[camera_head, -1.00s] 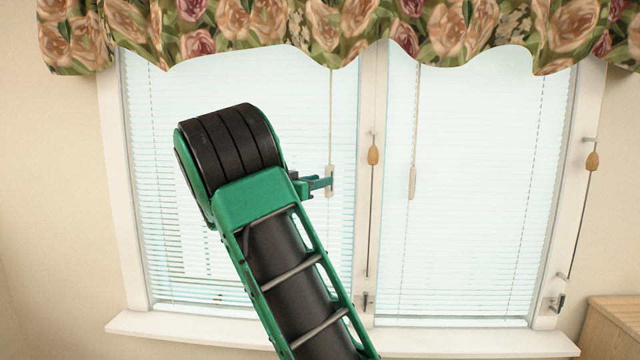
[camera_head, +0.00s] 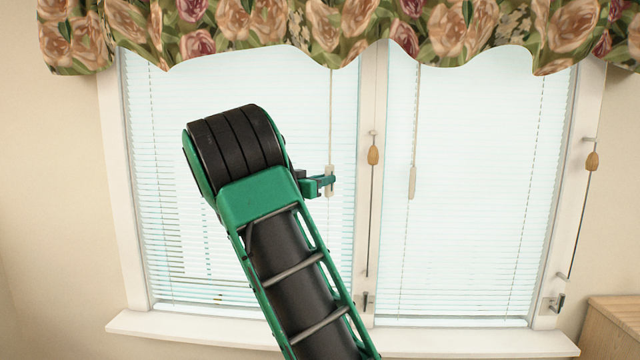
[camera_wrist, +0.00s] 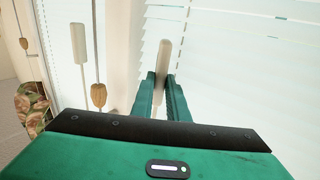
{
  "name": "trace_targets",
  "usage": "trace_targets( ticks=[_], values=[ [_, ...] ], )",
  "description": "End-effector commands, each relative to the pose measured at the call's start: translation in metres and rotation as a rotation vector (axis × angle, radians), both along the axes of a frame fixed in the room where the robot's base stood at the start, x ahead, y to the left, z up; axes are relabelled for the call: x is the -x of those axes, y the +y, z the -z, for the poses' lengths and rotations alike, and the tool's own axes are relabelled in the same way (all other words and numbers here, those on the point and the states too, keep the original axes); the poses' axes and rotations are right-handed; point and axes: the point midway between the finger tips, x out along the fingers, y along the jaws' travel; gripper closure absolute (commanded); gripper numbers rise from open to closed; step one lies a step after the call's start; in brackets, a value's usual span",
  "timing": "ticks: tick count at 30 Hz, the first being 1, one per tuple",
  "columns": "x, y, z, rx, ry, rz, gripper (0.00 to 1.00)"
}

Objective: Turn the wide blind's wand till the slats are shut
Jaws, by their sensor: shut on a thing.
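The wide blind (camera_head: 250,95) hangs in the left window pane. Its pale slats show thin lines between them, with darker streaks low on the left. Its wand (camera_head: 330,110) hangs near the blind's right side and ends in a pale handle (camera_head: 329,170). My gripper (camera_head: 325,183) is at this handle, its fingers pointing right in the head view. In the wrist view the two green fingers (camera_wrist: 161,82) are closed around the handle (camera_wrist: 163,58), which stands out beyond them. Slats beside it show narrow gaps. My arm hides part of the blind.
A second blind (camera_head: 480,130) with its own wand handle (camera_head: 412,182) hangs to the right. A wooden pull on a rod (camera_head: 373,155) is at the middle post, another (camera_head: 592,160) at the right frame. The sill (camera_head: 480,342) runs below; a floral valance (camera_head: 340,30) hangs above.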

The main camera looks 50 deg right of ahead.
Motion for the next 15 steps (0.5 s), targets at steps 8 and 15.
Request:
trace_targets(
  ticks=[8,15],
  values=[
    [0.0031,-0.0012,-0.0011,-0.002,-0.003,-0.149,1.00],
    [0.0048,-0.0014,-0.0015,0.001,-0.003,-0.249,1.00]
  ],
)
